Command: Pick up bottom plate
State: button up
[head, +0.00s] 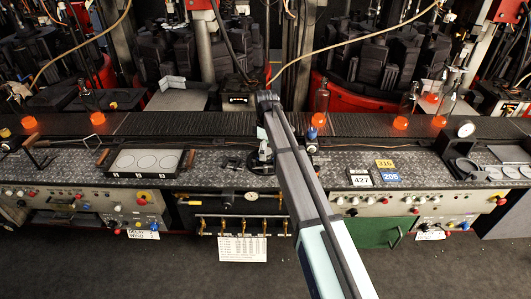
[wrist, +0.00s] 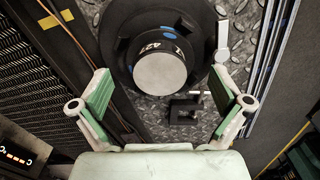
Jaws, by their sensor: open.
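A round black part (wrist: 170,30) with a wide flange and a raised hub lies on the checkered metal plate surface in the wrist view. Its hub has a flat grey top, with small white lettering and blue marks on its side. I take it for the bottom plate. My gripper (wrist: 160,80) is open, with a green-padded finger on either side of the hub and nothing held. Whether the fingers touch the part cannot be told.
A small black bracket (wrist: 186,108) lies beside the round part. In the head view, a tray with three light discs (head: 147,163) is at left, number tiles (head: 388,176) are at right, and orange-glowing bottles (head: 320,105) stand on the conveyor (head: 225,123) behind.

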jog(key=shift+f, duration=0.75)
jog(key=c, duration=1.8)
jog(key=shift+o, duration=0.2)
jog(key=shift+r, duration=0.15)
jog(key=shift+w+r, duration=0.1)
jog(key=shift+r, duration=0.4)
notch_tip(320, 180, up, 19)
jog(key=b, duration=0.5)
